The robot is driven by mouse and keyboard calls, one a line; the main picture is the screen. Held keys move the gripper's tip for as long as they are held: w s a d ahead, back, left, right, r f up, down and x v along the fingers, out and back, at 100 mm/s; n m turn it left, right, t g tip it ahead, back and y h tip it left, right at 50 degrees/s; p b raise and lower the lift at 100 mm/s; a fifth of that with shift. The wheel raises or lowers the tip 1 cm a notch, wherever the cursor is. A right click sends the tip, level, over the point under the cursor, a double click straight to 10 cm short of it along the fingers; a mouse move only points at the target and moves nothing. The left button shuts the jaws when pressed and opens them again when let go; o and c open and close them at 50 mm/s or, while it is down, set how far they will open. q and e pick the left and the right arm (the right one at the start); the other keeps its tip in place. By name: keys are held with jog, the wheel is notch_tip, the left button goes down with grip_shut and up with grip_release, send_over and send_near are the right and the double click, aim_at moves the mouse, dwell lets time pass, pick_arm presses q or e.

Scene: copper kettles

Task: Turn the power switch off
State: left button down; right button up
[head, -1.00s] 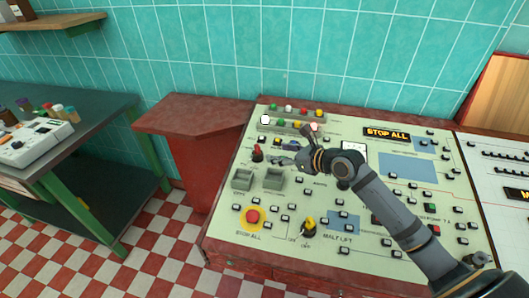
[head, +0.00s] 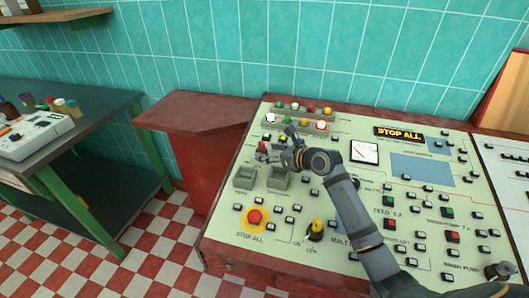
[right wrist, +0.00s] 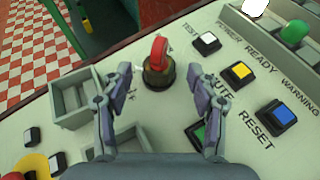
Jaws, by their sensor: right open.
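A rotary switch with a red handle on a round black base (right wrist: 158,62) stands on the pale control panel (right wrist: 180,22). In the head view this red switch (head: 262,147) is at the panel's left, partly close behind my fingers. My right gripper (head: 272,156) is open beside it. In the right wrist view the two fingers of my right gripper (right wrist: 161,80) stand on either side of the switch, with visible gaps and no clear contact. The red handle points up in that view. A "POWER" label is near it by the lamps. My left gripper is not in view.
A yellow-handled switch (head: 316,229) and a red stop button (head: 255,216) sit lower on the panel. Two grey open boxes (head: 278,178) are near my gripper. A blue button (right wrist: 281,115) and a yellow button (right wrist: 239,74) lie to the right in the wrist view.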

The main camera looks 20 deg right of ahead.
jog(key=shift+x, duration=1.3)
jog(key=c, duration=1.2)
